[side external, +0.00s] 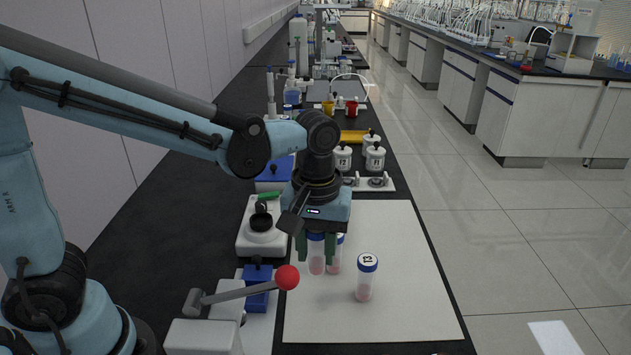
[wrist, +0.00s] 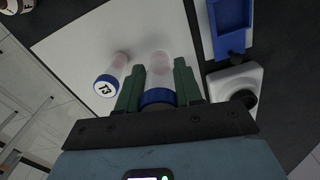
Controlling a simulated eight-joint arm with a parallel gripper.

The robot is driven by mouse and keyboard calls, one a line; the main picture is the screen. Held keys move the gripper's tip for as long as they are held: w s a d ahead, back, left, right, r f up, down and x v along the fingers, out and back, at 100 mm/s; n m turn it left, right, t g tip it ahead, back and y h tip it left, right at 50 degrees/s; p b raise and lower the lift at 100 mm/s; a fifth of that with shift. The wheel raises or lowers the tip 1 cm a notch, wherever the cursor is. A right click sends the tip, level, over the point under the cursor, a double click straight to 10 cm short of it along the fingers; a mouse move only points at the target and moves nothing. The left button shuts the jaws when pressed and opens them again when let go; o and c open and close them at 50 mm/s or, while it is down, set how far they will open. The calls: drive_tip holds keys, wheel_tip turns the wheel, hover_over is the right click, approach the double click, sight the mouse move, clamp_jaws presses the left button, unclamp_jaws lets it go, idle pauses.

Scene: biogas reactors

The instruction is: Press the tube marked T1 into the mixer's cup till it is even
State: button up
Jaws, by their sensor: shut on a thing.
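My gripper (side external: 316,248) is shut on a blue-capped tube (side external: 317,262) with pinkish contents, upright over the white mat. In the wrist view the same tube (wrist: 160,72) sits between the green fingers; its marking is hidden. The mixer (side external: 248,240) is a white box with a black cup (side external: 261,221), left of my gripper; it also shows at the right of the wrist view (wrist: 220,88). A second tube (side external: 337,260) stands just right of the fingers, partly hidden. A third tube (side external: 365,285) stands further right. The wrist view shows a tube with a cap reading T3 (wrist: 108,88).
A lever with a red ball (side external: 288,277) and a blue holder (side external: 258,288) stand at the front left. White lidded jars (side external: 375,157) stand behind the mat. The white mat (side external: 410,315) has free room at the front and right.

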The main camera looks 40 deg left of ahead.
drive_tip(key=shift+r, duration=0.9)
drive_tip(key=shift+w+a+r, duration=0.1)
drive_tip(key=shift+a+r, duration=0.15)
drive_tip(key=w+a+r+n, duration=0.1)
drive_tip(key=a+n, duration=0.2)
drive_tip(key=a, duration=0.6)
drive_tip(key=w+a+r+n, duration=0.1)
drive_tip(key=a+r+n, duration=0.1)
drive_tip(key=a, duration=0.7)
drive_tip(key=shift+f, duration=3.2)
drive_tip(key=shift+f, duration=0.3)
wheel_tip(320, 180, up, 8)
idle(0.8)
drive_tip(key=shift+d, duration=0.1)
